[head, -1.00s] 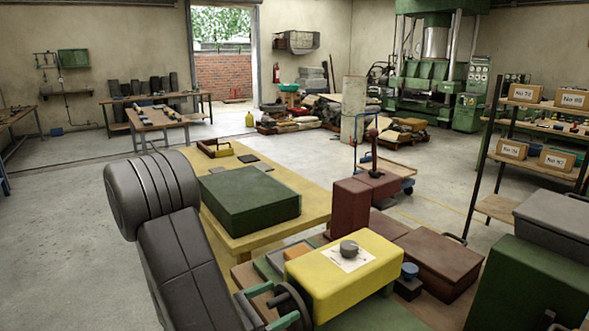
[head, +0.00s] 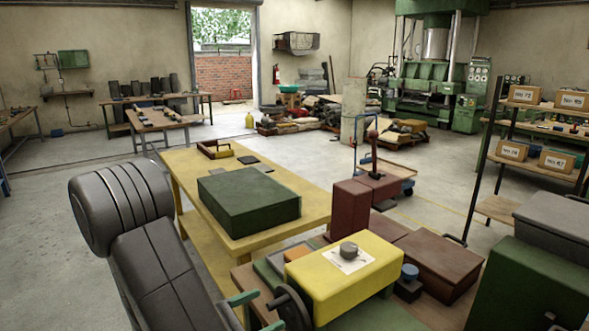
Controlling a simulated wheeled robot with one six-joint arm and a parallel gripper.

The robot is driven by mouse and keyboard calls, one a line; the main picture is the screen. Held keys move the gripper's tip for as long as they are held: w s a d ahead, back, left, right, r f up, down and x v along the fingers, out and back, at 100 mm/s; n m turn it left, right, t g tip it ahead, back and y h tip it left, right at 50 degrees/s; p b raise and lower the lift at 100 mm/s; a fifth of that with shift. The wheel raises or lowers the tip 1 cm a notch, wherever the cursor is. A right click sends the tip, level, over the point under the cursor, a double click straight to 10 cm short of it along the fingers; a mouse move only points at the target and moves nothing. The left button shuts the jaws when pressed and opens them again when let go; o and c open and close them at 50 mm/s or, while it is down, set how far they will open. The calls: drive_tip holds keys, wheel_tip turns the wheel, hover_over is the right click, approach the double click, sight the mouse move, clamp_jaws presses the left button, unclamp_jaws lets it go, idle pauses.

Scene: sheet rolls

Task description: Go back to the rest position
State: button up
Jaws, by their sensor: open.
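My gripper (head: 270,308) shows at the bottom centre of the head view as two green fingers, spread apart. Nothing is seen held between them. The fingers are just left of a dark round wheel-like part (head: 292,307) with a short shaft; I cannot tell whether they touch it. My dark grey arm fills the lower left and hides part of the floor and the yellow table's near leg area. The rest of the gripper is cut off or hidden by the arm.
A yellow block (head: 343,277) with a grey knob stands right of the wheel. A green box (head: 249,205) lies on the yellow table (head: 185,165). Dark red boxes (head: 437,262) and a shelf rack (head: 483,150) stand to the right. Floor at left (head: 45,230) is clear.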

sight(276, 308)
drive_tip(key=v, duration=0.5)
drive_tip(key=x, duration=0.9)
drive_tip(key=shift+s+d+f, duration=0.1)
drive_tip(key=s+b, duration=0.1)
drive_tip(key=s+d+f+b, duration=0.2)
drive_tip(key=s, duration=0.1)
drive_tip(key=f+b, duration=0.1)
drive_tip(key=f, duration=0.1)
drive_tip(key=f+b, duration=0.3)
drive_tip(key=b, duration=0.1)
drive_tip(key=shift+s+d+f, duration=0.2)
drive_tip(key=shift+d+f, duration=0.2)
